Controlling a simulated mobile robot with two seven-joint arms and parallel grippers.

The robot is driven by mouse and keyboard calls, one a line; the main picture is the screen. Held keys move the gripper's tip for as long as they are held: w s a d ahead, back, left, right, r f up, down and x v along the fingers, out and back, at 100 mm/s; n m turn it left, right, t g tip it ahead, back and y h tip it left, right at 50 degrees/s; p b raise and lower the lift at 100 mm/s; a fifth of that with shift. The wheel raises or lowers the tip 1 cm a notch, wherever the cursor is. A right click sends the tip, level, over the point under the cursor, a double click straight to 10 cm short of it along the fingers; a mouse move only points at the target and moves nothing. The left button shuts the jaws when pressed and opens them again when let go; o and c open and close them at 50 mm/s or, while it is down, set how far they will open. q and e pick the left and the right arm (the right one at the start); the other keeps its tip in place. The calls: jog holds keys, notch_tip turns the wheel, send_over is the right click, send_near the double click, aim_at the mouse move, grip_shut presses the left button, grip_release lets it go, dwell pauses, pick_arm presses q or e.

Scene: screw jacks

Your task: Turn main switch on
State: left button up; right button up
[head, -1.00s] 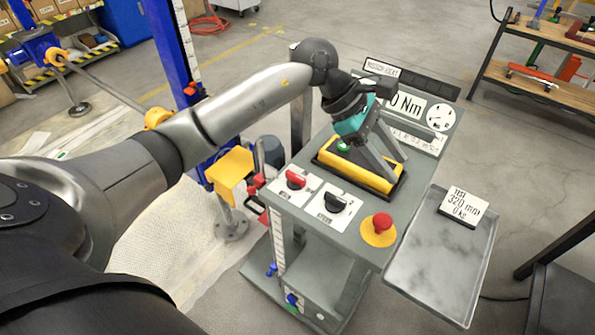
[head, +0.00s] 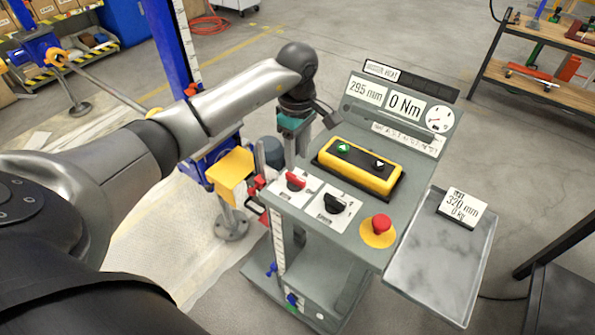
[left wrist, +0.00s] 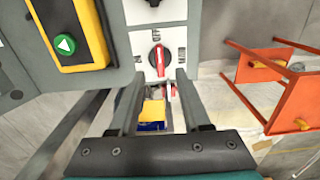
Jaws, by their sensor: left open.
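A red rotary switch (head: 295,181) sits on a white plate at the left edge of the grey control panel (head: 350,228). It also shows in the left wrist view (left wrist: 161,62), between and just beyond the fingertips. I cannot read the plate labels, so I cannot confirm that it is the main switch. A black rotary switch (head: 334,203) is on a second white plate beside it. My left gripper (head: 291,152) points down behind the red switch. In the left wrist view its two fingers (left wrist: 159,80) are apart and empty. My right gripper is not in view.
A yellow button box (head: 360,167) with a green button stands close to the gripper. A red emergency button (head: 381,222) is at the panel's near corner. A display board (head: 407,105) rises at the back. A grey tray (head: 440,262) is at the right.

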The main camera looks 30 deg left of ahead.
aim_at(297, 178)
pick_arm(q)
notch_tip(297, 178, down, 7)
jog(key=shift+r, duration=0.2)
grip_shut()
dwell(0.4)
